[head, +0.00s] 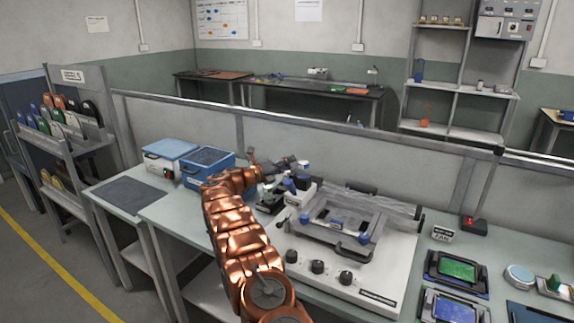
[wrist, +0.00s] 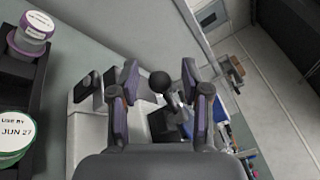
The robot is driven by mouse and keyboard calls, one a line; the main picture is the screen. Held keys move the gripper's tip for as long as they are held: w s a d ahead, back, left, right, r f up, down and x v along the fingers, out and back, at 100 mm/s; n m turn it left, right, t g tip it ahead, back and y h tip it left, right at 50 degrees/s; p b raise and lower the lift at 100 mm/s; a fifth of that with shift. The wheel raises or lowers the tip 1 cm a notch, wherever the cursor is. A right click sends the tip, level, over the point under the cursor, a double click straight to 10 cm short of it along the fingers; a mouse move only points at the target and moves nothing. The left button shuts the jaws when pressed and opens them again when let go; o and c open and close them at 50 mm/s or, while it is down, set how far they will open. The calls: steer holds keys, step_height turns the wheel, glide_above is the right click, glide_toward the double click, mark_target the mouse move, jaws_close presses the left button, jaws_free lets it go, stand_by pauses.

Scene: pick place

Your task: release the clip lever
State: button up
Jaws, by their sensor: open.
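A lever with a round black knob (wrist: 160,81) and a short metal stem shows in the wrist view; I take it to be the clip lever. It stands between the two fingers of my gripper (wrist: 160,90), with a visible gap on each side. The gripper is open and holds nothing. Below the knob is a dark block on a pale machine body (wrist: 88,125), partly hidden by the fingers and palm. In the head view my gripper (head: 287,166) is over the back left of the white bench machine (head: 345,275), and the lever cannot be made out there.
In the head view, blue boxes (head: 208,160) stand left of my arm. Boards in dark frames (head: 457,270) lie at the right.

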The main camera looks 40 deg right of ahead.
steer(key=shift+c, duration=0.4)
jaws_close()
